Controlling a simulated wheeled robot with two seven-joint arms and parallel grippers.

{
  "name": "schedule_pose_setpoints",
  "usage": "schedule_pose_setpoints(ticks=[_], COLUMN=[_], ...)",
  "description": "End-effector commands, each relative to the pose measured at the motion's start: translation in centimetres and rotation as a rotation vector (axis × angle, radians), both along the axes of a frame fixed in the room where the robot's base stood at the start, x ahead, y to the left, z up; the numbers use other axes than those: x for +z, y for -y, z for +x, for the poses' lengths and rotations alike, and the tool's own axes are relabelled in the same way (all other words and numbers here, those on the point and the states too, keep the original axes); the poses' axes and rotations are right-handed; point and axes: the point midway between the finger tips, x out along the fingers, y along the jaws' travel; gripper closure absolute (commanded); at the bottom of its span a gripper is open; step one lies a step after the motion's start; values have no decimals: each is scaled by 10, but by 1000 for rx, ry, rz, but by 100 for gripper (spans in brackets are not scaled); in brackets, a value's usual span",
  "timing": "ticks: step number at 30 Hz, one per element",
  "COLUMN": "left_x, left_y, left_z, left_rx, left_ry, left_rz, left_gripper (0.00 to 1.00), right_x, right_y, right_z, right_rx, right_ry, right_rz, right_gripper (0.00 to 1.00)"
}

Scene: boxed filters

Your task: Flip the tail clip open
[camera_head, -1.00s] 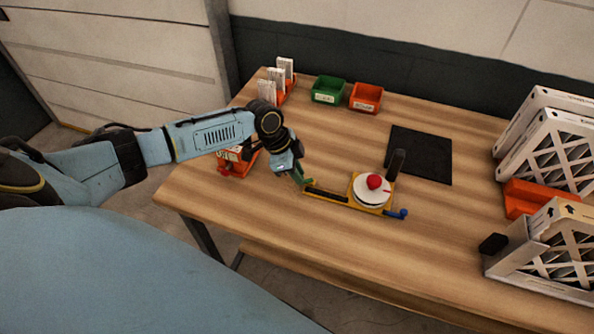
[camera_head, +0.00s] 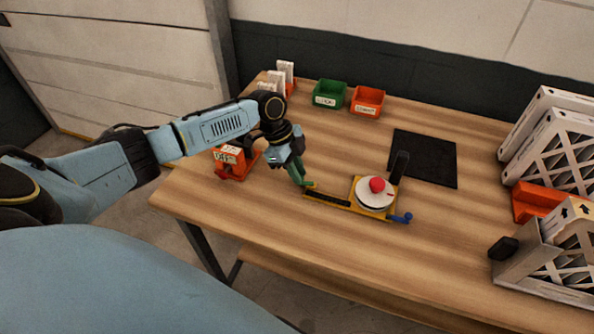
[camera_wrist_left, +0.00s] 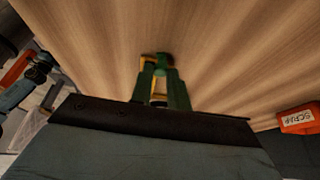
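The yellow fixture (camera_head: 333,202) lies on the table. It has a black strip, a white disc (camera_head: 374,194) with a red knob (camera_head: 377,185), an upright black handle (camera_head: 399,166) and a blue lever (camera_head: 402,218). No tail clip can be told apart for sure; the fixture's left end is partly hidden by my green fingers. My left gripper (camera_head: 306,185) points down at that end. In the left wrist view, the green fingers of my left gripper (camera_wrist_left: 159,82) are close together with yellow between them; whether they grip it is unclear. My right gripper is out of view.
An orange stand (camera_head: 236,162) is left of my gripper. A green bin (camera_head: 328,93) and an orange bin (camera_head: 366,101) stand at the back. A black mat (camera_head: 423,158) lies right of the fixture. Boxed filters (camera_head: 560,150) crowd the right side. The front table is clear.

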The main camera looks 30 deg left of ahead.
Motion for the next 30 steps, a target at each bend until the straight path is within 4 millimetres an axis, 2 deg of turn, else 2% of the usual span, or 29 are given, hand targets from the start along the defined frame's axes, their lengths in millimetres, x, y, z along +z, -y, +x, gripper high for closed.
schedule_pose_setpoints(ticks=[1, 5, 16, 20, 30], left_x=[0, 0, 6, 25, 94], left_y=[0, 0, -3, -11, -39], left_z=[0, 0, 0, -1, -6], left_rx=[-1, 0, 1, 2, 3], left_ry=[1, 1, 3, 4, 4], left_rz=[-1, -1, 0, 2, 1], left_gripper=[77, 61, 61, 61, 61], right_x=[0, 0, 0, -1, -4], right_y=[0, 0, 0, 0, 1], right_z=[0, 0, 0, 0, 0], right_rx=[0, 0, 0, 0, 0], right_ry=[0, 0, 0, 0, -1], right_rz=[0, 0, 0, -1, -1], right_gripper=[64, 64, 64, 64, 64])
